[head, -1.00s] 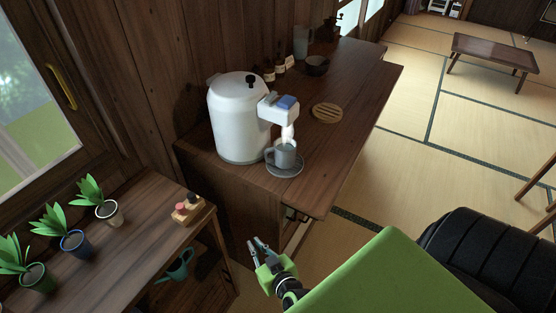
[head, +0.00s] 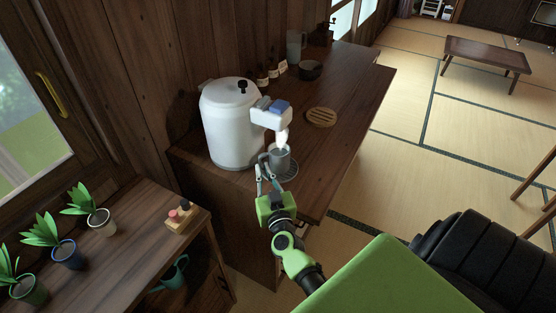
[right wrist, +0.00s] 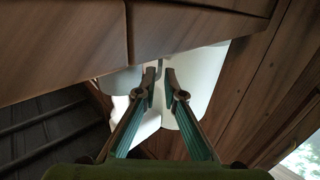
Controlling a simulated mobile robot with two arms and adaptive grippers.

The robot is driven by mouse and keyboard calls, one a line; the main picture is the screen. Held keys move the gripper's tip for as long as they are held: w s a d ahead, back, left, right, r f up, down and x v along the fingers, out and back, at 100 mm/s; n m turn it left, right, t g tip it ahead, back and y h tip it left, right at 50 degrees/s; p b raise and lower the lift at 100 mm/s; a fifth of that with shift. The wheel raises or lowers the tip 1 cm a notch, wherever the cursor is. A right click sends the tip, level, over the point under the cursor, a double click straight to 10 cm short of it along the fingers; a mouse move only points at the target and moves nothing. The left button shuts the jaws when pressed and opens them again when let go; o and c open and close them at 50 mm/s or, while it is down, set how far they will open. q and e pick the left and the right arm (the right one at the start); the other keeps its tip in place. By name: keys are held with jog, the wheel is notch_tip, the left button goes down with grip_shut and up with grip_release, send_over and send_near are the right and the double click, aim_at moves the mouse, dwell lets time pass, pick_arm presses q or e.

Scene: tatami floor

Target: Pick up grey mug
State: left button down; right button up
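Something white shows between the spout and the mug. My right gripper (head: 265,170) is at the mug's left, handle side, with its fingers pointing at it. In the right wrist view the right gripper (right wrist: 158,76) is open, with a gap between its fingertips. A thin grey piece, apparently the mug's handle (right wrist: 159,67), shows between the tips; contact cannot be told. My left gripper is out of view.
The wooden counter (head: 345,120) also holds a round slatted trivet (head: 321,117), a dark bowl (head: 310,70) and small bottles behind. A lower shelf at left bears potted plants (head: 66,251) and a small wooden stand (head: 181,217).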

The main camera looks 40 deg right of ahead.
aim_at(260, 161)
jog(key=x, duration=0.5)
jog(key=shift+w+d, duration=0.1)
jog(key=shift+w, duration=0.05)
jog(key=shift+c, duration=0.4)
grip_shut()
jog(key=shift+r, duration=0.15)
